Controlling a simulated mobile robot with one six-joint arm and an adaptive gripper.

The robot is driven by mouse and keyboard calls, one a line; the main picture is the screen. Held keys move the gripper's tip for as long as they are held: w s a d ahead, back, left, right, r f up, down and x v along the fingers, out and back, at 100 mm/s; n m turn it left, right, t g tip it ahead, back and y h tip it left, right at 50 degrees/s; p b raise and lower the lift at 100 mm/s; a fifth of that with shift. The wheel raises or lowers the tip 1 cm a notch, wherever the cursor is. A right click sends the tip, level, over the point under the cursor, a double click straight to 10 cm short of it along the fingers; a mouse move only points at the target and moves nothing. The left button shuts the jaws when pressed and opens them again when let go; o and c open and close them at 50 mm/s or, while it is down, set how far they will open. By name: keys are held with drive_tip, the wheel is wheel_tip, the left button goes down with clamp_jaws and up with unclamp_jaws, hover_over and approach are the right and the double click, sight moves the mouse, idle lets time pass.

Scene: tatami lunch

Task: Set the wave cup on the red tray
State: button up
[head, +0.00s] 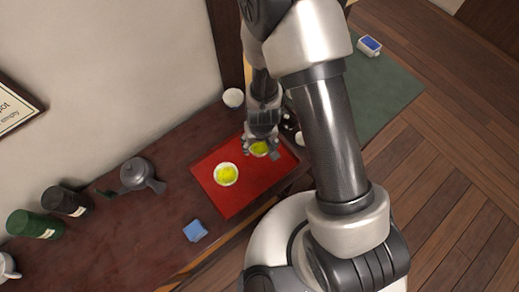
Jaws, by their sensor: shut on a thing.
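The red tray (231,203) lies on the dark wooden table below my arm. My gripper (261,150) points down over the tray's upper right part and is shut on a small cup (259,149) with yellow-green contents. The fingers hide part of this cup. I cannot tell whether its base touches the tray. A second pale cup (226,174) with yellow-green contents stands on the left part of the tray, apart from my gripper. No wave pattern can be made out on either cup, so I cannot tell which is the wave cup.
A grey teapot (138,174) stands left of the tray. A blue folded cloth (195,231) lies below it. A white cup (233,98) stands behind the tray. Dark and green canisters (35,224) stand at far left. A green surface (385,95) lies right of my arm.

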sight(260, 149)
drive_tip(key=shift+f+b, duration=1.25)
drive_tip(key=shift+f, duration=0.7)
drive_tip(key=shift+f, duration=0.2)
drive_tip(key=o, duration=1.2)
